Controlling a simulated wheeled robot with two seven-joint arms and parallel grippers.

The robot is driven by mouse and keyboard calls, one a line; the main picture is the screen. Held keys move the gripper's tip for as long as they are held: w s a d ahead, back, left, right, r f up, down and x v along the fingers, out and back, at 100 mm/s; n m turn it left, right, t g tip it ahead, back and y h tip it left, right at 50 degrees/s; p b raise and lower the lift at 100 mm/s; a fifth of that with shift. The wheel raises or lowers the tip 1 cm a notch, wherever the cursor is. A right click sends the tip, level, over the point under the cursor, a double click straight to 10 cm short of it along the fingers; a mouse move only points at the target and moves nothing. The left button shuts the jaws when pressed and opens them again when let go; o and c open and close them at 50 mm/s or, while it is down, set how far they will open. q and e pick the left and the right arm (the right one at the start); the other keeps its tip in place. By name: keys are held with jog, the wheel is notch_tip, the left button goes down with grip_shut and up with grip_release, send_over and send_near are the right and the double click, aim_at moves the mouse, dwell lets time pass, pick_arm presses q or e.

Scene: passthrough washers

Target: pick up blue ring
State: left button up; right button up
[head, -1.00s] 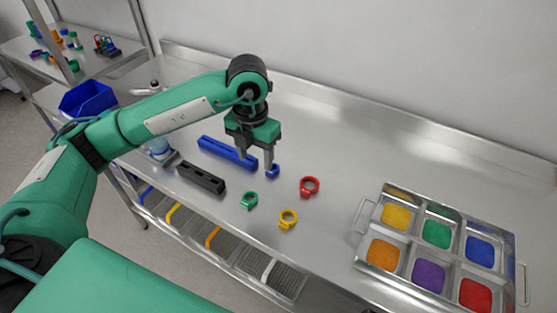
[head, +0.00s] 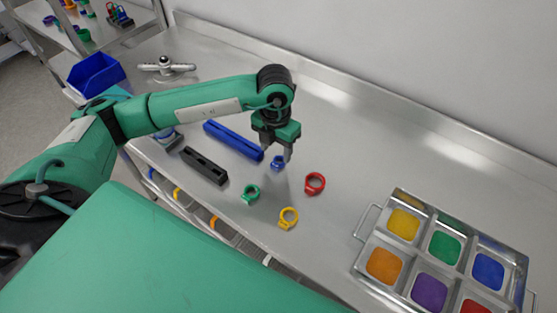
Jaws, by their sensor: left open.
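The blue ring (head: 277,163) lies on the steel table, beyond the green ring and left of the red ring. My left gripper (head: 276,157) is open, pointing down, with its fingertips directly over or around the blue ring. The fingers hide part of the ring, and I cannot tell whether they touch it. My right gripper is not in view.
Close by lie a red ring (head: 315,183), a green ring (head: 251,194) and a yellow ring (head: 288,218). A blue bar (head: 232,141) and a black bar (head: 204,166) lie to the left. A steel tray (head: 399,195) with coloured compartments stands at right. A blue bin (head: 95,75) is far left.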

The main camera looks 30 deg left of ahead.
aim_at(276, 164)
pick_arm(q)
jog(key=shift+f, duration=0.25)
notch_tip(276, 164, down, 4)
jog(key=shift+s+f+p, duration=0.1)
jog(key=shift+f+p, duration=0.05)
jog(key=shift+p, duration=0.9)
jog(key=shift+f, duration=0.25)
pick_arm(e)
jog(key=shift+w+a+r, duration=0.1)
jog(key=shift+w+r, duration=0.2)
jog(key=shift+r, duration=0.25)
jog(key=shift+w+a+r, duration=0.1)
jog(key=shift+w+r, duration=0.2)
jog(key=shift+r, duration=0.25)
pick_arm(q)
jog(key=shift+c, duration=1)
jog(key=c, duration=0.8)
